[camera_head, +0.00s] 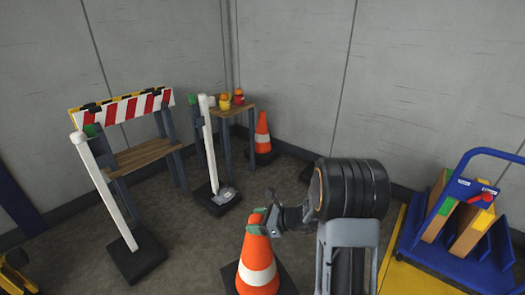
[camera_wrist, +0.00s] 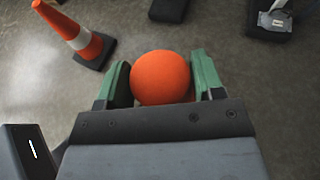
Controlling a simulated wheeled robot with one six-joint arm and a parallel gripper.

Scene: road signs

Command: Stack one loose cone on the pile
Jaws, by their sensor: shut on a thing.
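An orange cone (camera_head: 257,272) with a white band and a dark base is in the lower middle of the head view. My gripper (camera_head: 257,220) is shut on its top. In the wrist view the green fingers (camera_wrist: 163,82) stand on both sides of the cone's round orange tip (camera_wrist: 161,78). The cone's lower part is cut off by the frame, so I cannot tell whether it rests on the floor or is lifted. A second cone (camera_head: 262,134) stands by the back wall. A cone also shows at upper left in the wrist view (camera_wrist: 72,32). I cannot make out a pile.
A striped barrier board (camera_head: 122,108) stands at left over a wooden shelf (camera_head: 145,154). White posts (camera_head: 105,195) on dark bases stand nearby. A small table (camera_head: 232,110) holds coloured lamps. A blue trolley (camera_head: 455,255) stands at right. Open floor lies left of the held cone.

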